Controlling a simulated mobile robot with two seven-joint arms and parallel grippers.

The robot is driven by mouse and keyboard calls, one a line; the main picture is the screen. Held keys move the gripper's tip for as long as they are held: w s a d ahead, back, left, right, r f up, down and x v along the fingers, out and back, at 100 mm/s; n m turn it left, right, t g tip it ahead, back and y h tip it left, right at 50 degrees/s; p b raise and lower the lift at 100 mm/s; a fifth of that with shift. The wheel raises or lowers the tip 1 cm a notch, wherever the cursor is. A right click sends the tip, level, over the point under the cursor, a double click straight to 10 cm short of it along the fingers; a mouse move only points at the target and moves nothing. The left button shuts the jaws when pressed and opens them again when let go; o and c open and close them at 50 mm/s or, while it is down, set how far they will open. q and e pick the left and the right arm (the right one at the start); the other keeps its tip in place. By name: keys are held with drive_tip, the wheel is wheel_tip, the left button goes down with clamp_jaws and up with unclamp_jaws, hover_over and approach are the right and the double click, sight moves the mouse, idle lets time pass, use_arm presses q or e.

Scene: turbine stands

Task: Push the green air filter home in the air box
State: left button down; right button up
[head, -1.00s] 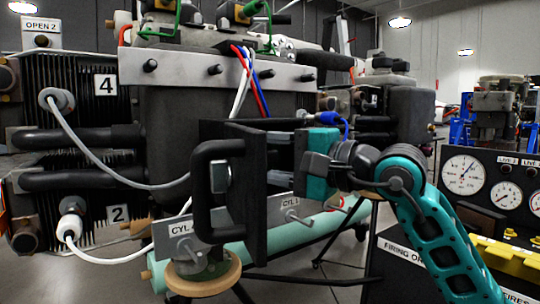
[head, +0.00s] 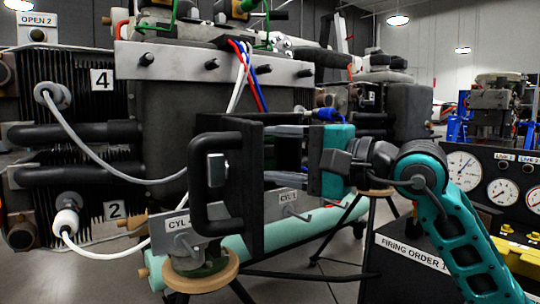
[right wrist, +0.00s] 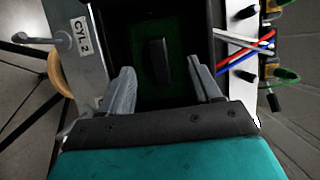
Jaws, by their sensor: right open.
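The black air box (head: 238,135) is in the middle of the head view, with a black handle (head: 200,190) and a latch on its left part. In the right wrist view I look into its dark opening. The dark green air filter (right wrist: 142,72) is inside, with a black grip (right wrist: 158,60) at its middle. The head view does not show the filter, and its depth is hard to judge. My right gripper (head: 272,155) is open, its grey fingers at the opening, on either side of the grip in the wrist view (right wrist: 162,75) and apart from it. My left gripper is not in view.
The engine with a grey bracket (head: 180,62) stands behind the box. A CYL plate (head: 178,243) and a pale green tube (head: 300,232) are below. Red, blue and white wires (head: 247,75) hang above. A gauge panel (head: 485,165) stands at right.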

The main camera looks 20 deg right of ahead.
drive_tip(key=v, duration=0.4)
drive_tip(key=shift+s+d, duration=0.15)
drive_tip(key=shift+s, duration=0.1)
idle(0.4)
